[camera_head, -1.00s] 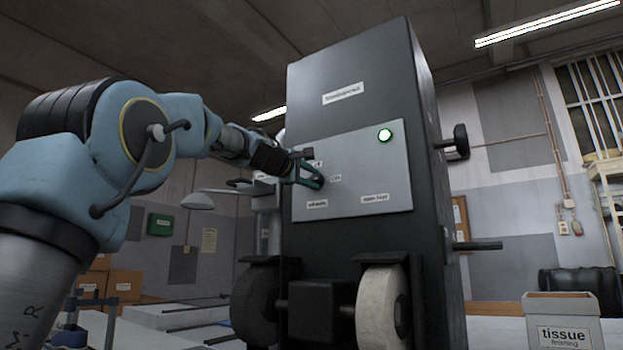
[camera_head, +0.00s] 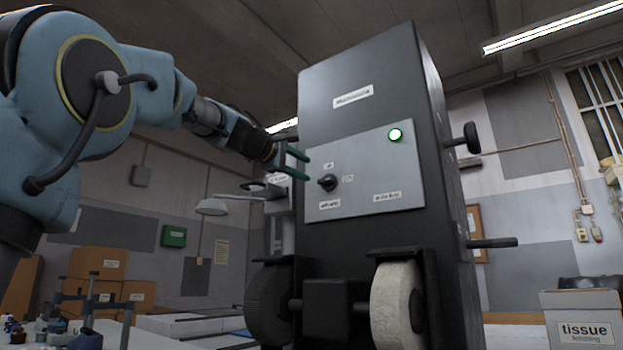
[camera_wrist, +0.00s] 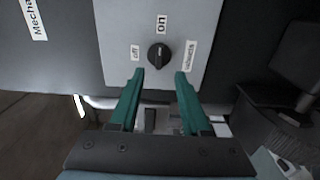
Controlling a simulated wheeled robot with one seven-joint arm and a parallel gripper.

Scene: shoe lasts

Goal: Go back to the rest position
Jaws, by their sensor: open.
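My gripper (camera_head: 300,164) is open and empty, up and to the left of the black rotary switch (camera_head: 327,182) on the machine's grey panel (camera_head: 372,160). In the wrist view the two green fingers (camera_wrist: 157,76) point at the panel, and the switch (camera_wrist: 159,55) shows just beyond and between their tips, apart from them. Its pointer mark appears to face the "on" label (camera_wrist: 161,23). A round green light (camera_head: 395,135) glows at the panel's upper right.
The dark machine (camera_head: 350,80) has a black wheel (camera_head: 270,305) and a white wheel (camera_head: 397,300) below the panel. A lamp (camera_head: 212,207) stands left of it. Cardboard boxes (camera_head: 98,262) stand at the back left. A tissue box (camera_head: 583,318) is at the lower right.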

